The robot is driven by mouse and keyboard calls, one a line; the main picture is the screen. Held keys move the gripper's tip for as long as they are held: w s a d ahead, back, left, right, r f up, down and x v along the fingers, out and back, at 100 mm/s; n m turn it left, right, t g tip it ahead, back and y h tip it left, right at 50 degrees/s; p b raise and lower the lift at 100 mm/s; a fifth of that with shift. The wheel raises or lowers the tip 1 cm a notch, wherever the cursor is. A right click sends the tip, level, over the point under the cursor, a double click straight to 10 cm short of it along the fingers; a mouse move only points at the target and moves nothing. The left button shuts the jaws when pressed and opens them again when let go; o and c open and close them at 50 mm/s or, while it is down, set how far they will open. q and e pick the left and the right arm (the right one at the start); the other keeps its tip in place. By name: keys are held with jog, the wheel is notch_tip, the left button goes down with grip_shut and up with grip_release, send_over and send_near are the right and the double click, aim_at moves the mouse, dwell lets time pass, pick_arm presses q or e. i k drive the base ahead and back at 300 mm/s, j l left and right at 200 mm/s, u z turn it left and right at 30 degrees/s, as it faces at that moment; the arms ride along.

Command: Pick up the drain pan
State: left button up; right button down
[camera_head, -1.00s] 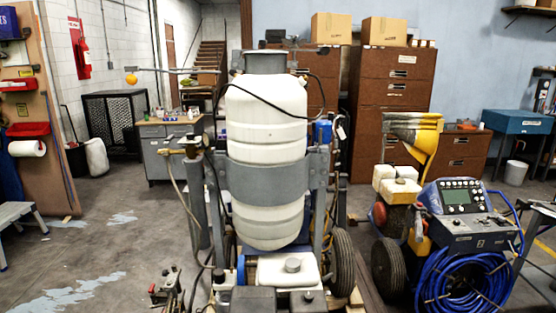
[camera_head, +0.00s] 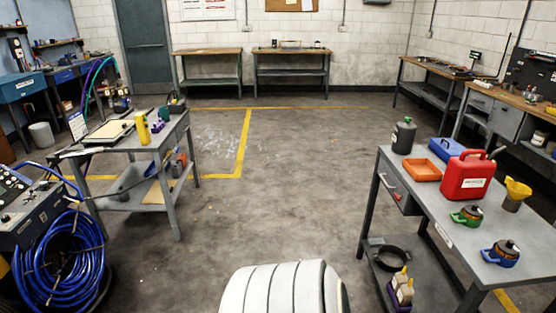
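A grey steel table (camera_head: 452,214) stands at the right. On its lower shelf lies a round, shallow black pan (camera_head: 391,259), partly shaded by the tabletop. On top are a flat orange tray (camera_head: 422,170) and a blue tray (camera_head: 446,150). Which of these is the drain pan I cannot tell for certain; the round black one looks most like it. Neither of my grippers shows in the head view.
The table also bears a red jug (camera_head: 466,176), a dark grey bottle (camera_head: 403,136), a yellow funnel (camera_head: 516,192) and two small capped containers. A grey cart (camera_head: 160,142) and a blue hose coil (camera_head: 62,262) stand left. The middle floor is clear.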

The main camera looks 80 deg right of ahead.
aim_at(391, 258)
jog(key=z, duration=3.7)
